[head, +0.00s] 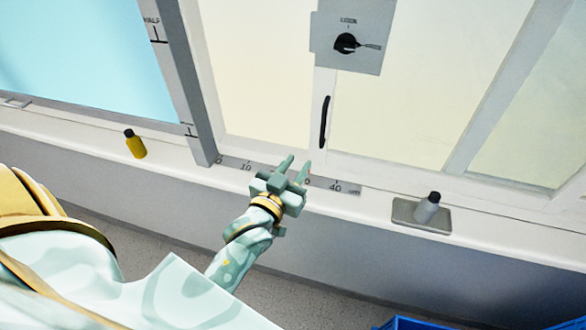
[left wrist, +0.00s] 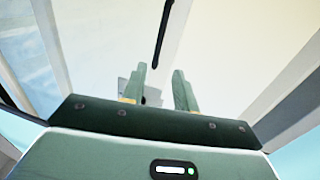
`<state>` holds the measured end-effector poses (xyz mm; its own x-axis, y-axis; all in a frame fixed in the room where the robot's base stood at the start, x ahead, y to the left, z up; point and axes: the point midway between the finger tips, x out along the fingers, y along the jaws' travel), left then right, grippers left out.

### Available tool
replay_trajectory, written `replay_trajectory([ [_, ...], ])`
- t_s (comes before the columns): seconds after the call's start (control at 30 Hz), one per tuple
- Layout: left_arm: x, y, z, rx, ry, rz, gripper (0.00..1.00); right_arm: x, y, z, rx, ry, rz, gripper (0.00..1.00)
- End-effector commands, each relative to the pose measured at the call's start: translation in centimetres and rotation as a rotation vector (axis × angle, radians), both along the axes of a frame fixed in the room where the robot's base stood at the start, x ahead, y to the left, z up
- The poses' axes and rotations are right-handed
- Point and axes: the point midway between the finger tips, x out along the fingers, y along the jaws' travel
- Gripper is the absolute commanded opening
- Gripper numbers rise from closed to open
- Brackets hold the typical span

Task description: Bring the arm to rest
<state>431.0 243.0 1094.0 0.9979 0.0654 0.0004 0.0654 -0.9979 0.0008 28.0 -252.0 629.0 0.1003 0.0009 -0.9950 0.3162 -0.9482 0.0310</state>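My left gripper (head: 295,167) is open and empty in the head view, in front of the lower part of the window and above the sill. Its two fingers stand apart in the left wrist view (left wrist: 157,82), with nothing between them that I can see it holding. The rotary switch (head: 346,43) is a black knob on a grey plate (head: 369,18) at the top of the head view, well above the gripper and apart from it. My right gripper is not in view.
A black handle (head: 324,122) sits on the window frame just above the gripper. A yellow bottle (head: 135,145) stands on the sill at left. A grey bottle (head: 427,207) stands on a grey tray (head: 404,212) at right. A marked ruler strip (head: 348,188) lies along the sill. A blue crate (head: 405,324) shows at the bottom.

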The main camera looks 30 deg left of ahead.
Motion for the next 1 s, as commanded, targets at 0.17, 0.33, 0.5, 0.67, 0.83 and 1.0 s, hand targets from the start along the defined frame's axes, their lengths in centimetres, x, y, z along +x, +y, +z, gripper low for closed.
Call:
replay_trajectory([
  [0.17, -1.2, -0.1, 0.0, 0.001, 0.001, 0.0, 0.29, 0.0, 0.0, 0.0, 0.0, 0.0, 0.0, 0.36],
  [0.33, -1.2, -0.1, 0.0, 0.001, 0.0, 0.0, 0.29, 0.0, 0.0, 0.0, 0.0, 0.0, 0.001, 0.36],
  [0.5, -1.2, -0.1, 0.0, 0.001, 0.0, 0.0, 0.29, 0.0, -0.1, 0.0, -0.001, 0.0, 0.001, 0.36],
  [0.67, -1.2, -0.1, 0.0, 0.006, 0.002, 0.0, 0.29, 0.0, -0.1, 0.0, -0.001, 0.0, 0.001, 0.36],
  [0.83, -1.5, -0.7, -4.8, 0.015, 0.117, -0.013, 0.29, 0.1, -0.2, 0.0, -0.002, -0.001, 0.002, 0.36],
  [1.0, -4.5, -2.8, -17.3, 0.025, 0.392, -0.073, 0.29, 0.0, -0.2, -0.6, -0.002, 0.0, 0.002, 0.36],
])
